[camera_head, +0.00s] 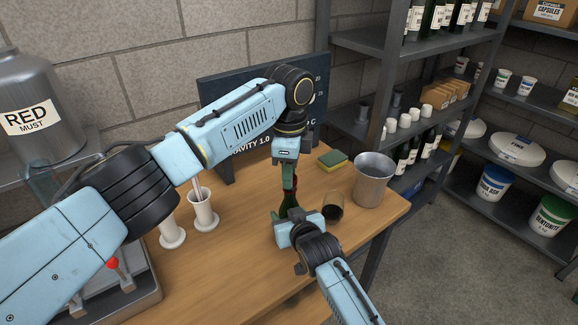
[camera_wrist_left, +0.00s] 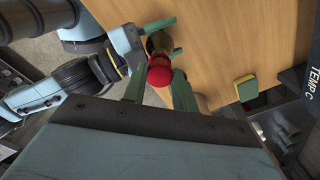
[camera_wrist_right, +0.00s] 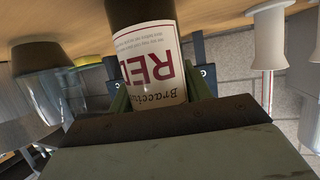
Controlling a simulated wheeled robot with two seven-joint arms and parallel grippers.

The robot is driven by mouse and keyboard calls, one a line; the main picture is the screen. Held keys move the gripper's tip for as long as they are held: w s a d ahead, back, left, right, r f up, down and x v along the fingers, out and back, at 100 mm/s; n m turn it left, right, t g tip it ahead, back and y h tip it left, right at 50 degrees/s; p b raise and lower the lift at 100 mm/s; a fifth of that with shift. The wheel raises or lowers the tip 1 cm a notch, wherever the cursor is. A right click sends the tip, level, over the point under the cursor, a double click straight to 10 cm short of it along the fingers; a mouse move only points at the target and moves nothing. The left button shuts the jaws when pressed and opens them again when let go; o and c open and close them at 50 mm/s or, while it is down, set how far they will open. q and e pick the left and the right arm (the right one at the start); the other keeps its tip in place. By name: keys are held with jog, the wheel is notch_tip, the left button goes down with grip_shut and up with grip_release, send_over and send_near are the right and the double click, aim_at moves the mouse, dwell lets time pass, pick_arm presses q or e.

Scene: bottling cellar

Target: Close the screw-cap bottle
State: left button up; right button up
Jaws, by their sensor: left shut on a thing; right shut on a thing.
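The dark green bottle (camera_head: 287,212) stands on the wooden table in the head view, partly hidden by my grippers. In the right wrist view the bottle (camera_wrist_right: 140,14) carries a white label with red letters, and my right gripper (camera_wrist_right: 156,92) is shut around its body. My left gripper (camera_head: 289,182) points down from above the bottle. In the left wrist view its green fingers are shut on the red cap (camera_wrist_left: 160,74), at the bottle's top. The joint between cap and neck is hidden, so I cannot tell how far the cap is seated.
A glass of dark wine (camera_head: 332,211) stands close right of the bottle, with a metal bucket (camera_head: 373,181) beyond it. A sponge (camera_head: 332,160) lies behind. White cylinders (camera_head: 203,212) stand at left, before a dark board (camera_head: 318,95). The table's front is fairly clear.

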pick_arm(q)
jog(key=shift+f, duration=0.5)
dwell(0.5)
jog(key=m, duration=0.5)
jog(key=shift+m, duration=0.3)
jog(key=m, duration=0.5)
jog(key=shift+d, duration=0.1)
jog(key=m, duration=0.5)
jog(key=shift+m, duration=0.4)
jog(key=m, duration=0.6)
jog(key=shift+f, duration=0.1)
jog(key=o, duration=0.9)
